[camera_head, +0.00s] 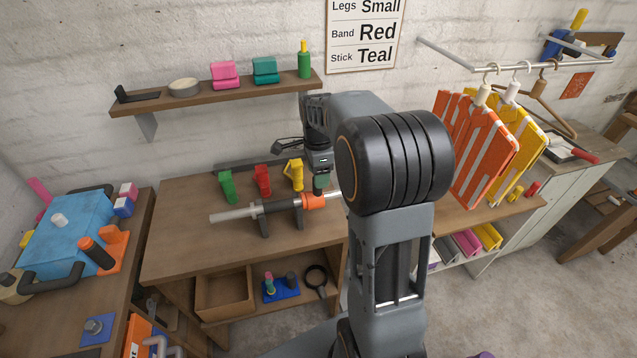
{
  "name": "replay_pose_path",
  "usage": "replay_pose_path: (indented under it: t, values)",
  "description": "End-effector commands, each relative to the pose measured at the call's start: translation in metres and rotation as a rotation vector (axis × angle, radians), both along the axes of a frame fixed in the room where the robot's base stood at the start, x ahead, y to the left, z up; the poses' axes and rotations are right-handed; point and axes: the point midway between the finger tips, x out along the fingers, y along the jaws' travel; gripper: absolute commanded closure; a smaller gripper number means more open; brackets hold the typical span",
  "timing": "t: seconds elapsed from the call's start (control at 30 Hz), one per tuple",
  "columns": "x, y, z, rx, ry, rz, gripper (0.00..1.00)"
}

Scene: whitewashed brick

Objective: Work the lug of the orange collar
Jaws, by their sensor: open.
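The orange collar (313,202) sits around a light grey rod (232,215) that lies level on dark supports on the wooden bench. My gripper (320,185) is open, pointing down just above the collar's right part. A dark green piece shows at the gripper's lower end; I cannot tell whether it is a finger or something between the fingers. The collar's lug is not clearly visible, and I cannot tell whether the gripper touches the collar. My arm hides the rod's right end.
Green (227,187), red (263,180) and yellow (294,174) clamp-like pieces stand behind the rod. A wall shelf (210,98) with several items is above. Orange and yellow striped pieces (482,150) hang at the right. The bench front left is clear.

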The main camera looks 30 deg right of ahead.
Motion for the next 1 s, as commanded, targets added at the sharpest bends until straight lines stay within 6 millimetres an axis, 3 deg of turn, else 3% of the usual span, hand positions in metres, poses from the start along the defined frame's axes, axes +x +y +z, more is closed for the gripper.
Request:
replay_pose_path:
  t: [0.33,0.77,1.0]
  values:
    - [-0.002,0.000,-0.037,0.000,0.001,0.001,0.42]
    - [-0.002,0.001,-0.043,0.000,-0.001,0.001,0.42]
    - [-0.002,0.000,-0.043,0.000,-0.001,0.001,0.63]
